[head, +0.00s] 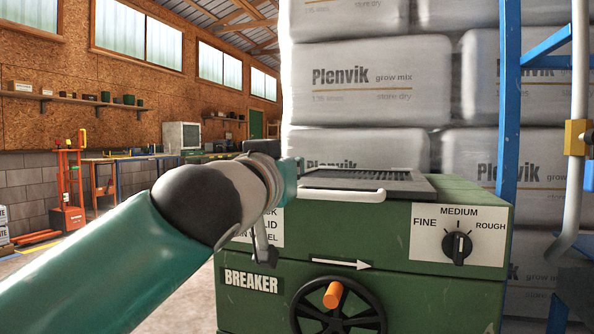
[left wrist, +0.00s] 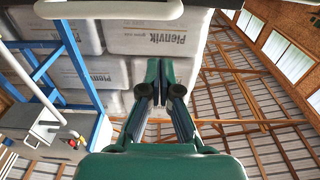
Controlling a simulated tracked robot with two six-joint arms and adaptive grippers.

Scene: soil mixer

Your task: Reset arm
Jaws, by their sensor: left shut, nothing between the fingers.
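My left arm comes in from the left in the head view, with its wrist in front of the left end of a green breaker machine (head: 360,300). In the left wrist view my left gripper (left wrist: 158,98) is shut and empty, its fingers close together against a background of stacked bags. In the head view its fingertips cannot be made out clearly. The machine has a dark lid (head: 365,181) with a pale handle bar (head: 340,195) along its front. A dial (head: 457,246) marked fine, medium and rough is on its front. My right gripper is not in view.
Stacked Plenvik bags (head: 368,82) stand behind the machine. A blue upright frame (head: 509,110) and a pale pipe (head: 578,90) are at the right. A handwheel (head: 338,310) with an orange knob is on the front. A grey box (left wrist: 48,133) shows in the left wrist view.

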